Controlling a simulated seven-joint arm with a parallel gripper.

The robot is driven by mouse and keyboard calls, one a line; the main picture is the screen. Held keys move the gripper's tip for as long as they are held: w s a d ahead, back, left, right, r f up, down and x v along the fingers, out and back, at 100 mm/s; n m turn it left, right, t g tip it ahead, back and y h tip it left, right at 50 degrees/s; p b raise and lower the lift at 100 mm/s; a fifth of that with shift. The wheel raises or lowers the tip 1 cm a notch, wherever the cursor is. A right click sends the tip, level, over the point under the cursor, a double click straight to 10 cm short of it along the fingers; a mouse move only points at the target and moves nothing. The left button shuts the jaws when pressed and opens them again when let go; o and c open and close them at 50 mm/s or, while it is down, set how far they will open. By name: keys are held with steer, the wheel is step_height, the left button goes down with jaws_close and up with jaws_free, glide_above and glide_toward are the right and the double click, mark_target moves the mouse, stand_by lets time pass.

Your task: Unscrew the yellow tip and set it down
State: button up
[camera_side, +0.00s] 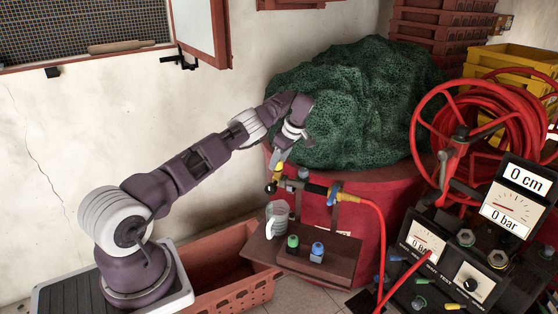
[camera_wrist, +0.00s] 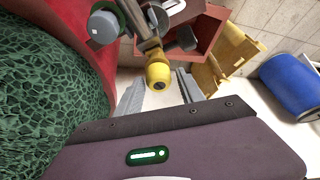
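The yellow tip (camera_side: 278,170) sits on the end of the spray lance (camera_side: 318,189), which is held by brackets on the red barrel. In the wrist view the yellow tip (camera_wrist: 158,77) shows its round end with a dark hole, on the lance's metal pipe. My gripper (camera_side: 279,158) is directly at the tip, pointing down at it. In the wrist view my gripper (camera_wrist: 160,88) has its two fingers apart, one on each side of the tip. Light gaps show beside the tip, and I see no contact.
A brown shelf (camera_side: 318,265) below holds a green tip (camera_side: 292,242), a blue tip (camera_side: 317,251) and a metal jug (camera_side: 277,218). Green netting (camera_side: 350,110) bulges over the red barrel (camera_side: 375,220) close to my gripper. A red hose (camera_side: 381,235) hangs at right. An orange crate (camera_side: 240,290) stands below.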

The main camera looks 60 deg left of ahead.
steer(key=shift+a+r, duration=0.1)
steer(key=shift+a, duration=0.1)
steer(key=shift+d+m+t, duration=0.25)
steer(key=shift+m+t, duration=0.15)
steer(key=shift+m, duration=0.5)
steer(key=shift+m+t+y, duration=0.3)
steer(key=shift+m, duration=0.6)
steer(key=shift+s+a+m+t, duration=0.15)
steer(key=shift+m+t, duration=0.45)
steer(key=shift+m, duration=1)
steer(key=shift+m+t, duration=0.4)
steer(key=shift+m, duration=0.5)
